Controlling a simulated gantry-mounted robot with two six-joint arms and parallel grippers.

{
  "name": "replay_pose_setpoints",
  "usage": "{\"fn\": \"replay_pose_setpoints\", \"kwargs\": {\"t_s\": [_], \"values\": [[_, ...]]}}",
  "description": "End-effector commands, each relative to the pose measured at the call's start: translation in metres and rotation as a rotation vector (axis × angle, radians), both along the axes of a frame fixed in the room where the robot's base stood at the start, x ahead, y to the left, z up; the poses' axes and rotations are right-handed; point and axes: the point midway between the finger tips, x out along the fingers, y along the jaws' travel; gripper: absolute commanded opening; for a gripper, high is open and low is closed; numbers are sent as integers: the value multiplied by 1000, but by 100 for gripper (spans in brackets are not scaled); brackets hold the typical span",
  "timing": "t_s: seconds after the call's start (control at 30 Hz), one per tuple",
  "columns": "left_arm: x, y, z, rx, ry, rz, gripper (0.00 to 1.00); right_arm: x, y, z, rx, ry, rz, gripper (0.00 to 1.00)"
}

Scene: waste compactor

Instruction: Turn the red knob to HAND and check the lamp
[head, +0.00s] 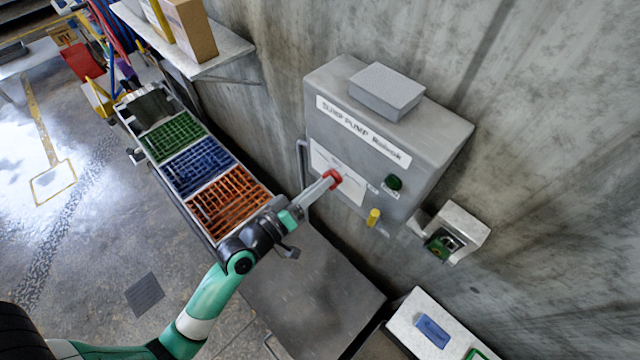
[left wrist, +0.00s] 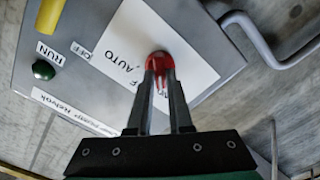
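The red knob (head: 333,179) is on the front of the grey SUMP PUMP panel (head: 440,145). My left gripper (head: 328,183) reaches it from the lower left. In the left wrist view the fingers close in on both sides of the red knob (left wrist: 160,62), with red showing between the fingertips. OFF and AUTO are printed on the white plate (left wrist: 125,40) around it; I cannot read HAND, and the fingers hide part of the plate. The green lamp (head: 394,182), beside the word RUN in the wrist view (left wrist: 43,70), looks dark. My right gripper is not in view.
A yellow part (head: 373,217) sticks out low on the panel, near the knob. A grey handle (head: 302,165) runs along the panel's left side. A grey box (head: 387,91) lies on top. Below left are green, blue and orange crates (head: 228,203).

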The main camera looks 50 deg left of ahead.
Motion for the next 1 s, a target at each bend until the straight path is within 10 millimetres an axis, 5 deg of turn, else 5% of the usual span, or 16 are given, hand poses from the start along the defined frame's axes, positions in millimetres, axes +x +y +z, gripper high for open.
{"fn": "replay_pose_setpoints", "kwargs": {"t_s": [0.13,0.53,1.0], "values": [[0,0,0,1,0,0,46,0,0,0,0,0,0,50],[-10,0,-2,2,3,1,46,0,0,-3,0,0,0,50],[-106,-6,-5,0,2,5,46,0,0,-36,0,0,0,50]]}}
